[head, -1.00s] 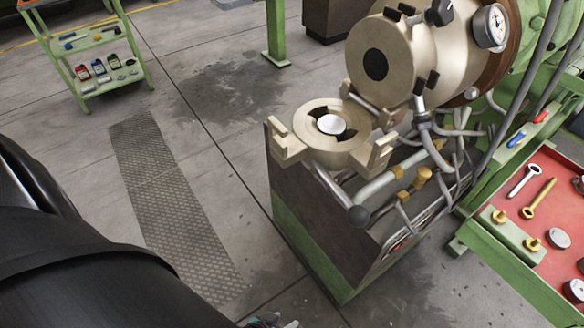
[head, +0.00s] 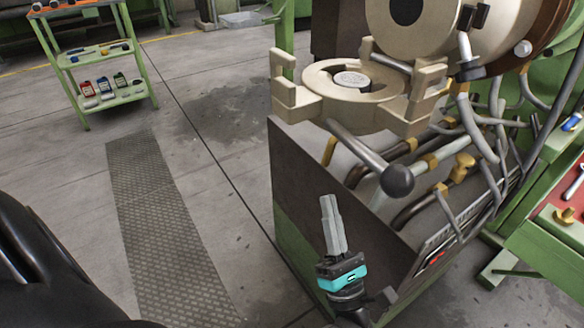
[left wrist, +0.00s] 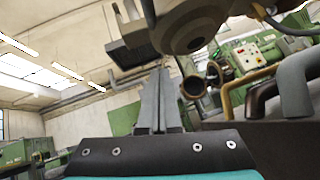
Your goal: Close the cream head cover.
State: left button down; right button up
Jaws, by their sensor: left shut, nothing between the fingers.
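The cream head cover (head: 318,108) hangs open, lying about flat like a ring, with lugs at its sides and a pale disc in its middle. A dark bar with a round ball end (head: 397,180) sticks out from it toward me. The cream extruder head (head: 425,30) with its dark round bore is above and to the right of the cover. My left gripper (head: 328,200) is shut and empty, pointing up, below the cover and in front of the dark cabinet. Its closed fingers also show in the left wrist view (left wrist: 158,75). My right gripper is not in view.
The dark cabinet (head: 300,190) stands under the cover. Pipes and hoses (head: 485,120) crowd its right side. A green bench with a red top (head: 570,200) is at the right, and a green shelf cart (head: 110,98) at the far left. The floor on the left is clear.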

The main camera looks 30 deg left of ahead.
pick_arm(q)
jog(key=s+a+n+g+y+b, duration=0.1)
jog(key=s+n+g+y, duration=0.1)
jog(key=n+g+y, duration=0.35)
jog(key=n+g+h+p, duration=0.1)
jog(key=n+g, duration=0.1)
jog(key=n, duration=0.1)
send_near(282, 118)
jog(key=w+a+r, duration=0.2)
jog(key=a, duration=0.3)
jog(key=shift+w+d+r, duration=0.1)
jog(key=shift+w+r, duration=0.15)
jog(key=shift+r, duration=0.45)
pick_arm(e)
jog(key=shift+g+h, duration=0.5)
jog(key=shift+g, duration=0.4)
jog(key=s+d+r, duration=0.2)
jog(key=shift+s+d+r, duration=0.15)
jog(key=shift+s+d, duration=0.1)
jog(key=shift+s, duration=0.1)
pick_arm(q)
jog(key=shift+r+m+t+p, duration=0.1)
jog(key=shift+m+t+p, duration=0.15)
jog(key=shift+t+p, duration=0.1)
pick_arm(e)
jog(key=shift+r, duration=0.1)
